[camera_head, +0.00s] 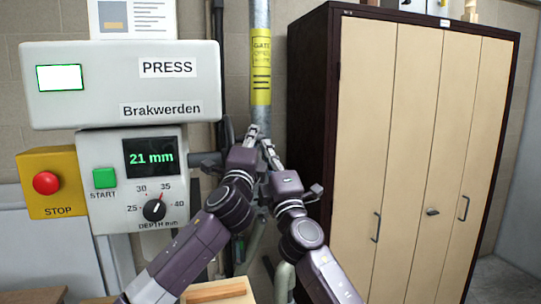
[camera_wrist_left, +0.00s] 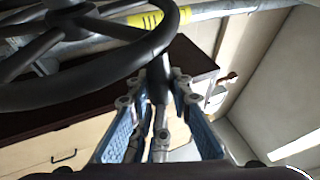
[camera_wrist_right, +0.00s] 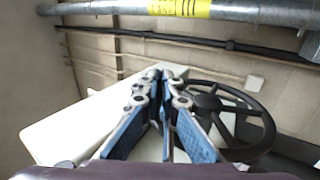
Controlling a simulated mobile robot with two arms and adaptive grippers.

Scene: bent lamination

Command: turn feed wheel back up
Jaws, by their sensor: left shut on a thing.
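The feed wheel is a dark spoked handwheel. It shows in the left wrist view (camera_wrist_left: 90,90) at the upper left and in the right wrist view (camera_wrist_right: 207,102) at the right. In the head view it is mostly hidden behind my grippers. My left gripper (camera_head: 252,132) is shut on the wheel's dark handle at the rim, which stands between its fingers in the left wrist view. My right gripper (camera_head: 268,148) is close beside the left one, its fingertips together with nothing visible between them. The depth display (camera_head: 151,157) reads 21 mm.
The press panel (camera_head: 125,110) stands at the left, with a green start button (camera_head: 104,178), depth knob (camera_head: 154,209) and red stop button (camera_head: 46,183). A vertical pipe (camera_head: 261,50) with a yellow label runs behind the grippers. A tall cabinet (camera_head: 365,110) closes off the right.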

